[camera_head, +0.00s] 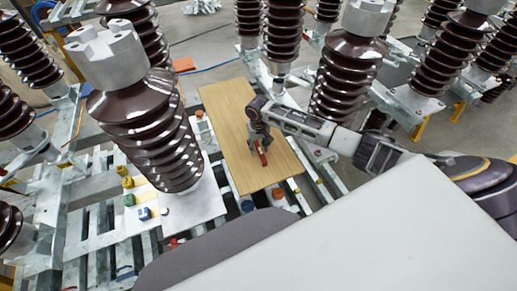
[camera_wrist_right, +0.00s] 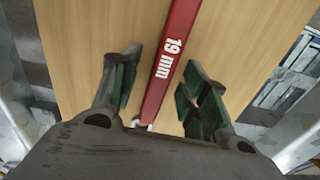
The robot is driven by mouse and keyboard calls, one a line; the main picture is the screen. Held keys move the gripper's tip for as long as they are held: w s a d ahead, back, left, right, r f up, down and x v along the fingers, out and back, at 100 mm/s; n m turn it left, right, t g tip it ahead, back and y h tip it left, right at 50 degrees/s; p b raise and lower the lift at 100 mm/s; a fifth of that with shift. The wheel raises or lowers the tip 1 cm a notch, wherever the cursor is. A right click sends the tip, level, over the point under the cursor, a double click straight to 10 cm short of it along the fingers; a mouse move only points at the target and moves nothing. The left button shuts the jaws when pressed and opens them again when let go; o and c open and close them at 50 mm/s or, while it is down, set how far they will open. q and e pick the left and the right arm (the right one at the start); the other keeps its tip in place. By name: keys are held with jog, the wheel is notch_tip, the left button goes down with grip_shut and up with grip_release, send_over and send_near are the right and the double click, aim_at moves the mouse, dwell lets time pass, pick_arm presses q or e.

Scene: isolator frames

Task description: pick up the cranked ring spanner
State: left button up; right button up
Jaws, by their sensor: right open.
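The spanner (camera_wrist_right: 172,62) shows in the right wrist view as a long red bar marked "19 mm", lying on a wooden board (camera_wrist_right: 85,45). Its ends are not clearly seen there. In the head view a short red part of it (camera_head: 263,158) shows on the board (camera_head: 235,110), below my right gripper (camera_head: 259,147). In the right wrist view my right gripper (camera_wrist_right: 160,92) is open. Its two green-padded fingers stand on either side of the red bar, apart from it. My left gripper is not in view.
Tall brown ribbed insulators (camera_head: 150,125) stand left of the board and another (camera_head: 348,75) stands behind my right arm. Yellow, green and blue small parts (camera_head: 129,199) sit on a pale plate at the left. Slatted metal framing surrounds the board.

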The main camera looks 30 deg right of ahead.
aim_at(258, 146)
jog(key=shift+c, duration=0.4)
grip_shut()
jog(key=shift+r, duration=0.15)
notch_tip(258, 146, up, 10)
dwell(0.6)
dwell(0.4)
